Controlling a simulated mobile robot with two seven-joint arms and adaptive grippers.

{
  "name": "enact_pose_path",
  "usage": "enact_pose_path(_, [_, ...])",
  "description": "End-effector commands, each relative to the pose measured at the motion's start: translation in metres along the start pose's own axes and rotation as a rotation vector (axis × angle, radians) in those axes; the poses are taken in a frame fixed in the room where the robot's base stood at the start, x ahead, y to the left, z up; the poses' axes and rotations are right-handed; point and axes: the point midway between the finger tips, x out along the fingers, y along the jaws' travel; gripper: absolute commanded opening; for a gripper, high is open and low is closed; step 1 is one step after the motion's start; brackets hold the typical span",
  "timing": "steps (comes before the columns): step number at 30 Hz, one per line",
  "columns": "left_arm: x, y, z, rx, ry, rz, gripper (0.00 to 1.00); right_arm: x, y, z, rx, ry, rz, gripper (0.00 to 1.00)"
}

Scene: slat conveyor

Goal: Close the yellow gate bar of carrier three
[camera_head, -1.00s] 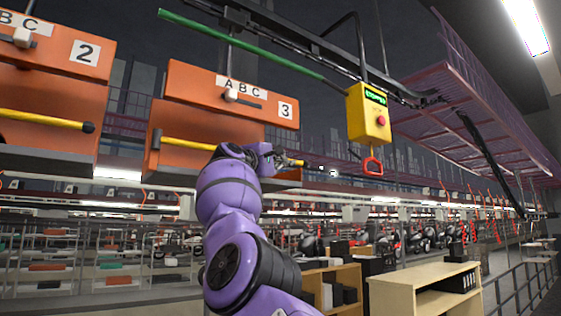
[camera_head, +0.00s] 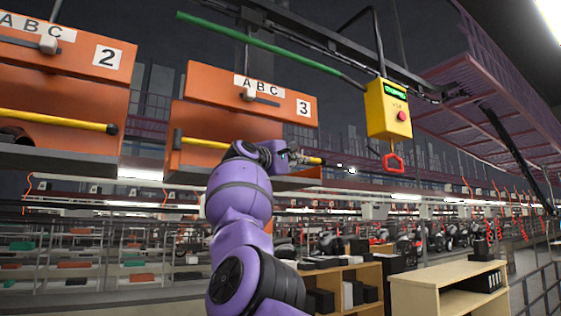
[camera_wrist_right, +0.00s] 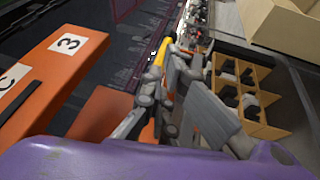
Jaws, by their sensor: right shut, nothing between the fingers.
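Carrier three (camera_head: 222,100) is an orange hanging carrier with a "3" label; it also shows in the right wrist view (camera_wrist_right: 50,75). Its yellow gate bar (camera_head: 205,143) runs rightward from a dark fitting at the carrier's left side. My purple right arm hides the bar's middle, and a yellow end shows just right of the gripper. My right gripper (camera_head: 295,157) is shut and empty in front of the carrier's lower right. In the right wrist view a yellow piece (camera_wrist_right: 161,50) lies by the fingertips; I cannot tell whether they touch. My left gripper is out of view.
Carrier two (camera_head: 60,75) hangs at left with its yellow bar (camera_head: 60,121) across its front. A yellow control box (camera_head: 388,108) with a red handle (camera_head: 393,162) hangs at right. A green bar (camera_head: 260,47) runs above. Wooden shelving (camera_head: 435,292) stands below.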

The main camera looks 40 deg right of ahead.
Motion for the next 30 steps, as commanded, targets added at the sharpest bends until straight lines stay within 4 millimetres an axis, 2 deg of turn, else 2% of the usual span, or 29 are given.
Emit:
enact_pose_path(15, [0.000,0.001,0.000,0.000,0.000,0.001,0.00,-0.085,-0.003,0.000,-0.001,0.000,-0.004,0.00])
enact_pose_path(21, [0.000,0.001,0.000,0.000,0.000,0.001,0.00,-0.097,-0.004,0.001,-0.001,-0.002,-0.005,0.00])
enact_pose_path(30, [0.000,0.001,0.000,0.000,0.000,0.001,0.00,-0.097,-0.003,0.001,-0.033,0.000,-0.003,0.00])
